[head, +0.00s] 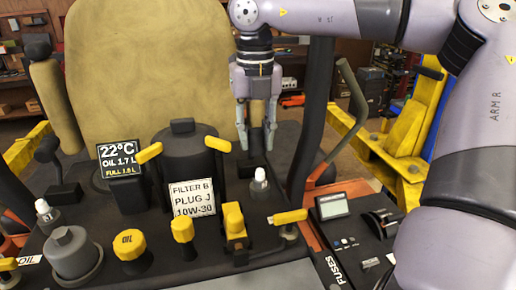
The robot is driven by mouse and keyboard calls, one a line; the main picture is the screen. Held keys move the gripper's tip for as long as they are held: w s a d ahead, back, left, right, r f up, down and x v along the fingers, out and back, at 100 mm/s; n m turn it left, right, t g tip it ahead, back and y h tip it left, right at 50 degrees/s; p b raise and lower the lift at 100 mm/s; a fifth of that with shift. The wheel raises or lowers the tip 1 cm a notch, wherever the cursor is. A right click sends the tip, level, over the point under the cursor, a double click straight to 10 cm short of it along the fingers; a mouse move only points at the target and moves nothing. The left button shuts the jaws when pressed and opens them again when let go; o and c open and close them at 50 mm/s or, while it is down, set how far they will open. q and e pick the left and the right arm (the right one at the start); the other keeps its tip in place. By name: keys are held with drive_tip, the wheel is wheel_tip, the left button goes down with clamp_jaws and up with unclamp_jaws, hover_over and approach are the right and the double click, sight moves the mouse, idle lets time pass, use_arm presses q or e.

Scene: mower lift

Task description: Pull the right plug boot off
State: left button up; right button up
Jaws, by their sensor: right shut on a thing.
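My right gripper (257,140) points down in the upper middle, with its fingers around a dark piece that I take for the right plug boot (257,142). The piece is hard to make out against the black deck behind. A similar white plug (43,209) stands at the far left. My left gripper is not in view.
A black canister (188,150) with yellow clips stands left of the gripper, behind a sign (193,200). A small display (120,162), yellow caps (130,244) and a yellow-handled piece (290,216) are around. A grey lever (352,105) rises at right.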

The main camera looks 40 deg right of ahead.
drive_tip(key=shift+w+d+r, duration=0.15)
drive_tip(key=shift+w+d, duration=0.1)
drive_tip(key=shift+w, duration=0.2)
drive_tip(key=shift+w+d+r, duration=0.1)
drive_tip(key=shift+w+d, duration=0.15)
drive_tip(key=shift+w, duration=0.2)
drive_tip(key=shift+w+d, duration=0.3)
drive_tip(key=shift+w, duration=0.2)
drive_tip(key=shift+w+d, duration=0.25)
drive_tip(key=shift+w, duration=0.25)
drive_tip(key=shift+c, duration=0.2)
drive_tip(key=shift+w+d+f, duration=0.2)
drive_tip(key=shift+w+d, duration=0.15)
drive_tip(key=shift+w, duration=0.25)
drive_tip(key=shift+w+d+f, duration=0.15)
drive_tip(key=shift+w+d, duration=0.15)
drive_tip(key=shift+w, duration=0.25)
drive_tip(key=o, duration=0.7)
drive_tip(key=shift+w+d, duration=0.1)
drive_tip(key=shift+w, duration=0.15)
drive_tip(key=shift+o, duration=0.5)
drive_tip(key=shift+s, duration=0.1)
drive_tip(key=shift+s+r, duration=0.1)
